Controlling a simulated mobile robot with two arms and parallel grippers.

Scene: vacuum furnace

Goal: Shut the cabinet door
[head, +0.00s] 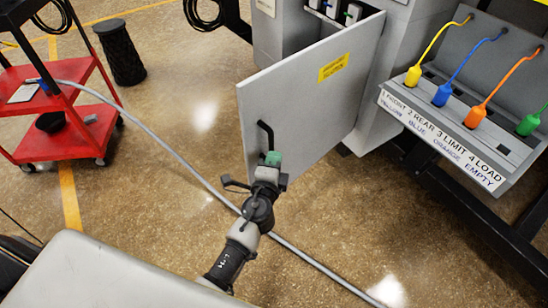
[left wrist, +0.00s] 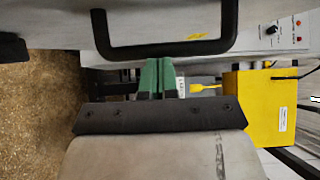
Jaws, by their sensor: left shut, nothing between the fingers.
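The grey cabinet door (head: 312,110) stands open, swung out from the cabinet (head: 405,50), with a yellow label (head: 333,67) on its face. Its black bar handle (head: 265,132) is near the door's free edge. My left gripper (head: 273,157), with green fingertips, is at the lower end of the handle in the head view. In the left wrist view the shut green fingers (left wrist: 157,78) sit just below the handle (left wrist: 165,50) in the picture, with nothing between them. I cannot tell whether they touch the door or handle. My right gripper is not in view.
A sloped panel (head: 455,130) with several coloured plugs juts out on the right. A red cart (head: 65,140) and a black bin (head: 120,52) stand at the left. A grey cable or hose (head: 180,150) crosses the floor under my arm. A yellow box (left wrist: 255,105) shows in the wrist view.

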